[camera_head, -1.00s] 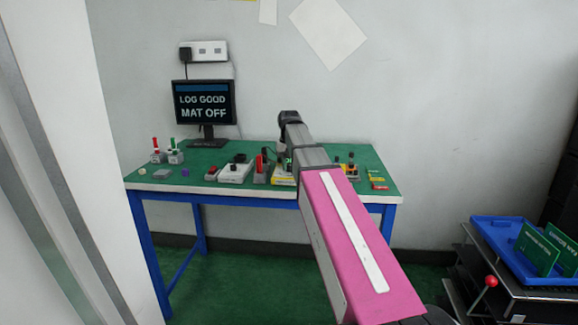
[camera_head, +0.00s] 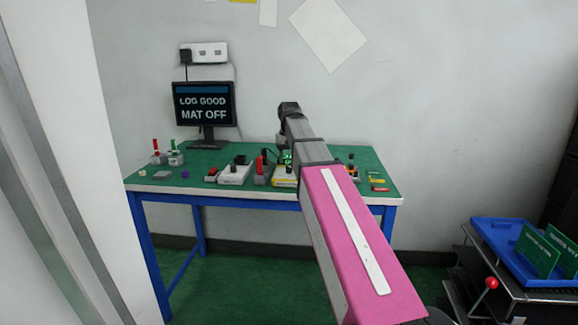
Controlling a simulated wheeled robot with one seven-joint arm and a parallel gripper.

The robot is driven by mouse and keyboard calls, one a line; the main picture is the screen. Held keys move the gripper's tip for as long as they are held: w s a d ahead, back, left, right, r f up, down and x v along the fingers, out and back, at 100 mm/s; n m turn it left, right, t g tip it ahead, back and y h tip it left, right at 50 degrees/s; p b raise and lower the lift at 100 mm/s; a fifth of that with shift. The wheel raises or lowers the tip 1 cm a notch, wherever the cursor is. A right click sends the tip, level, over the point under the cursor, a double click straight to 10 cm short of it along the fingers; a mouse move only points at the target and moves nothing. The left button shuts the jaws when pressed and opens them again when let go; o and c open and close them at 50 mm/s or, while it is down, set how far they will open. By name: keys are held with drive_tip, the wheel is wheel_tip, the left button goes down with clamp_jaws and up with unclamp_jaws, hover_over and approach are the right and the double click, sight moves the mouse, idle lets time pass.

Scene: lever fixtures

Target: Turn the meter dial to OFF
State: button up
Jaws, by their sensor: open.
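A yellow-edged unit with a pale top (camera_head: 284,182), which looks like the meter, sits on the green bench, partly behind my arm. A small bright green patch shows just above it, too small to read. I cannot make out the dial or where it points. My arm reaches over the bench and bends down at its far end. Only a small grey part of my gripper (camera_head: 283,141) shows above the unit. Its fingertips are hidden behind the arm, so I cannot tell whether they touch the dial.
A red-handled fixture (camera_head: 261,168) and a white block with a black knob (camera_head: 235,172) stand close on the left. More small fixtures stand at the right end. A monitor (camera_head: 205,104) reads "LOG GOOD, MAT OFF". A blue tray (camera_head: 500,270) is at lower right.

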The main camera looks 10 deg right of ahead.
wheel_tip(320, 180, up, 7)
drive_tip(key=shift+r, duration=0.15)
idle(0.4)
